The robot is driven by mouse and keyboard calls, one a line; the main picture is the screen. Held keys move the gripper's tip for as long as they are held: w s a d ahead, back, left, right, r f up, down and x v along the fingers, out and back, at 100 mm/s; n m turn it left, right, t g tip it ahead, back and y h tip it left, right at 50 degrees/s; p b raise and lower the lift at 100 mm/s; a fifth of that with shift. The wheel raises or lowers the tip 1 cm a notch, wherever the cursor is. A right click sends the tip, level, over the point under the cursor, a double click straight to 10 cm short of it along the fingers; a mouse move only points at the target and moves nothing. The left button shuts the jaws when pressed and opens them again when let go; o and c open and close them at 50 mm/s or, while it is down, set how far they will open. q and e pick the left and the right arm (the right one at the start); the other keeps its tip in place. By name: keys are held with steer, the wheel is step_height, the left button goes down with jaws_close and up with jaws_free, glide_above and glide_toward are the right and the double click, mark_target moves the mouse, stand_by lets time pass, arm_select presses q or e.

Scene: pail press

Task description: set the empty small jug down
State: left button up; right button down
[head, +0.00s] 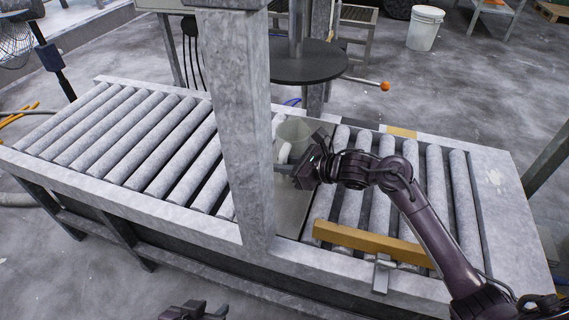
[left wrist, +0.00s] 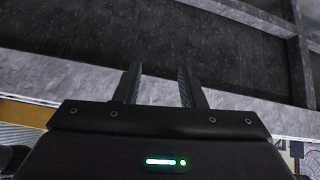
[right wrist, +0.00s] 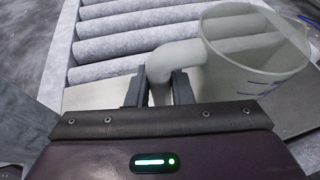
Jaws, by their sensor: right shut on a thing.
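The small jug (head: 291,135) is pale and translucent, with blue marks on its wall in the right wrist view (right wrist: 262,62). It looks empty and about upright. My right gripper (head: 303,172) is shut on its handle (right wrist: 180,62). The jug is over or on the flat grey plate (head: 291,212) between the rollers; I cannot tell whether its base touches. The press post partly hides it in the head view. My left gripper (head: 196,311) is at the bottom edge of the head view. In the left wrist view its fingers (left wrist: 158,88) are apart with nothing between them.
A grey post (head: 238,130) stands at the front of the roller conveyor (head: 125,140). A dark round press disc (head: 295,64) hangs behind the jug. A yellow bar (head: 370,243) crosses the right rollers. A white pail (head: 425,28) stands on the floor at the back.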

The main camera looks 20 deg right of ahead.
arm_select(q)
steer(key=shift+w+r, duration=0.15)
steer(key=shift+w, duration=0.05)
arm_select(e)
steer(key=c, duration=1.3)
jaws_free()
arm_select(q)
steer(key=shift+w+d+r+t, duration=0.1)
steer(key=shift+w+r+t, duration=0.1)
steer(key=shift+t, duration=0.1)
arm_select(e)
steer(key=v, duration=0.3)
steer(key=shift+p, duration=0.35)
arm_select(q)
steer(key=s+g, duration=0.1)
steer(key=s+a+f, duration=0.1)
steer(key=s+a+f+g+y, duration=0.1)
steer(key=shift+s+f+g+p, duration=0.2)
steer(key=shift+g+p, duration=0.1)
arm_select(e)
steer(key=v, duration=0.9)
steer(key=shift+r, duration=0.1)
